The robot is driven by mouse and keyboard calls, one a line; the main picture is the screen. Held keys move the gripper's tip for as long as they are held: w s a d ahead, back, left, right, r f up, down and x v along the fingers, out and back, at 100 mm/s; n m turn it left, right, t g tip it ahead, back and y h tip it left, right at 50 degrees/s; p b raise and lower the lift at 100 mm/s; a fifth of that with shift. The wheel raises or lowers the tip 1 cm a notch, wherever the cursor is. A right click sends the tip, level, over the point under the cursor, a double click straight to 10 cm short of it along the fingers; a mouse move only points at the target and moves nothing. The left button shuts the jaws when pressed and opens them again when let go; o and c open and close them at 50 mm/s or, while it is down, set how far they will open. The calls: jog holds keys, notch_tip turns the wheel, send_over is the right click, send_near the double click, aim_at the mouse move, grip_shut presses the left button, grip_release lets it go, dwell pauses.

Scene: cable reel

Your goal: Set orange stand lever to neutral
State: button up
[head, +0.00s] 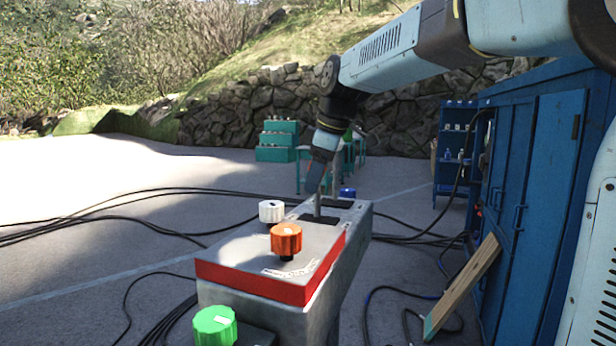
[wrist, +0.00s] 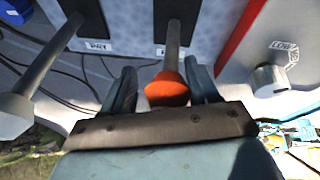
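The orange lever knob (wrist: 167,90) sits between the two fingers of my gripper (wrist: 162,88) in the wrist view. The fingers look spread around it, with a gap at the left finger; contact at the right finger is unclear. Its grey shaft (wrist: 174,42) runs to a dark slot plate on the stand. In the head view my gripper (head: 315,184) points down over the far end of the grey stand (head: 350,243). There a grey shaft (head: 318,204) shows below it, and the orange lever knob is hidden.
A second lever with a pale knob (wrist: 12,115) stands left in the wrist view. The red-edged panel carries an orange dial (head: 286,238) and a white dial (head: 271,211). A green knob (head: 215,325) is nearer. Blue cabinets (head: 535,190) stand right; cables cross the ground.

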jog(key=shift+o, duration=1)
jog(key=shift+a, duration=0.15)
jog(key=shift+s, duration=0.1)
jog(key=v, duration=1.3)
jog(key=shift+r, duration=0.3)
jog(key=s+d+f+m+t+h, duration=0.1)
jog(key=s+d+f+m, duration=0.7)
jog(key=s+f, duration=0.2)
jog(key=s+d+f+m+t+h, duration=0.1)
jog(key=s+d+f+m+h, duration=0.1)
jog(key=s+d+f+m, duration=0.5)
jog(key=s+d+f, duration=0.1)
jog(key=s+f, duration=0.3)
jog(key=f, duration=0.3)
jog(key=shift+f+m+t, duration=0.4)
